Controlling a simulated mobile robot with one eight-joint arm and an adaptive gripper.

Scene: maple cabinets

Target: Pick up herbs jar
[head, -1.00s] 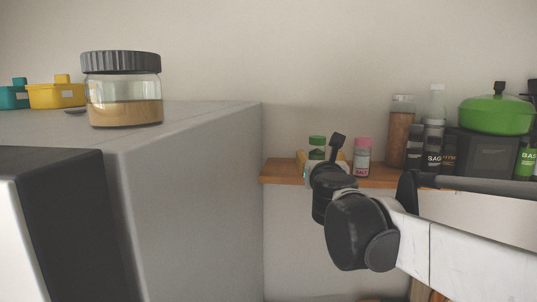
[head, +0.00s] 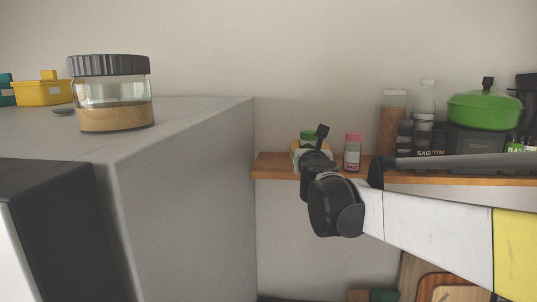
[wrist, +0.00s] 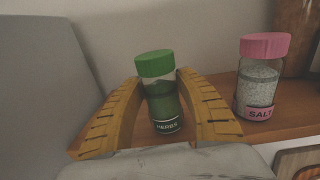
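The herbs jar (wrist: 162,98) has a green lid, green contents and a dark label reading HERBS. It stands on the wooden shelf. My gripper (wrist: 160,78) is open, its two yellow fingers on either side of the jar in the wrist view. I cannot tell whether either finger touches it. In the head view the herbs jar's green lid (head: 308,135) shows behind my gripper and wrist, which hide most of the jar.
A pink-lidded salt jar (wrist: 259,82) stands close to the right of the herbs jar. Bottles (head: 424,105) and a green pot (head: 484,110) are further right. A grey cabinet (head: 190,180) rises at left, bearing a large glass jar (head: 112,92). Bare wall is behind.

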